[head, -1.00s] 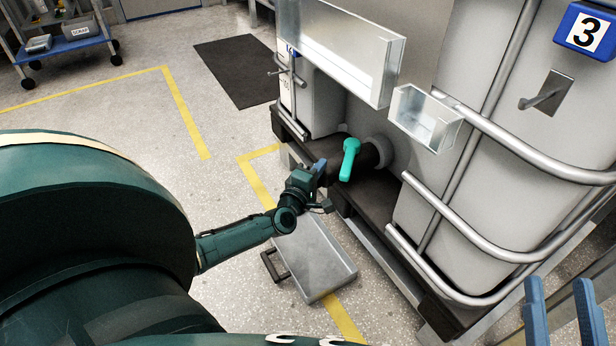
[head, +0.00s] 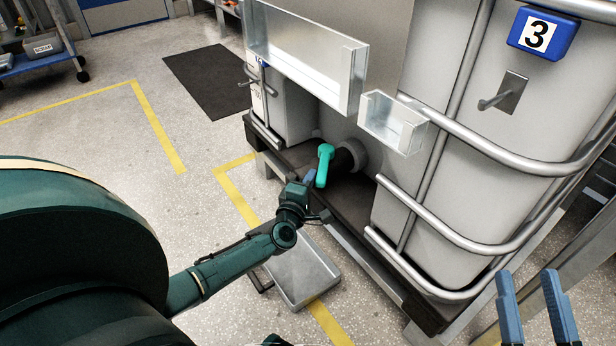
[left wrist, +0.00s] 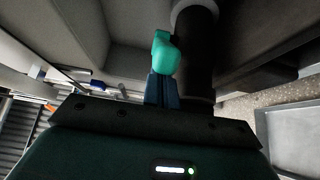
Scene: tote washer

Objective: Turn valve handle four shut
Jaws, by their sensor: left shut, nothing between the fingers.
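A teal valve handle (head: 324,166) sits on a dark outlet pipe (head: 350,157) low on the tank; in the head view it hangs down, slightly tilted. No number four can be read beside it. My left gripper (head: 309,176) is shut and empty, its blue fingers just left of the handle's lower part. In the left wrist view the shut fingers (left wrist: 162,90) point at the teal handle (left wrist: 165,52), which lies right at their tips; whether they touch I cannot tell. My right gripper (head: 536,305) is open and empty at the lower right, its two blue fingers apart.
A grey drip tray (head: 302,275) lies on the floor below the valve. Clear boxes (head: 392,122) stick out above the handle. A tank with metal bars and a blue number 3 sign (head: 543,33) stands at right.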

